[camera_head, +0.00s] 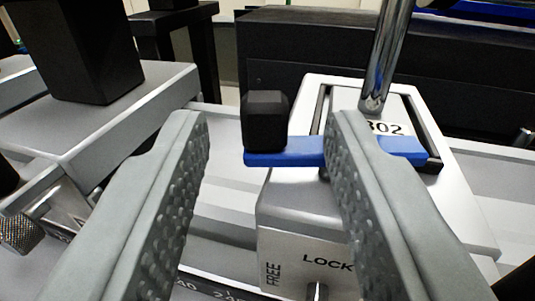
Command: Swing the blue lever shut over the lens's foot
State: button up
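The blue lever (290,158) lies as a flat bar across the front of the foot plate in the middle of the view. A black knob (265,120) stands upright on its left end. The lens's foot (345,100) is a light block marked 302, with a shiny post (385,60) rising from it. The lens itself is out of view. My gripper (268,122) is open, its two grey fingers wide apart. The knob shows between the fingertips and seems to be beyond them; I see no contact. The right finger hides part of the lever.
A light carriage block (300,205) marked FREE and LOCK is below the lever. A similar block (150,100) with a black post stands at the left. A scaled rail (215,290) runs along the bottom. A long black box (310,45) lies behind.

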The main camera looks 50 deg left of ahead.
jog(key=v, duration=1.2)
jog(key=v, duration=0.4)
jog(key=x, duration=1.7)
jog(key=shift+a+r, duration=0.1)
jog(key=shift+r, duration=0.3)
grip_shut()
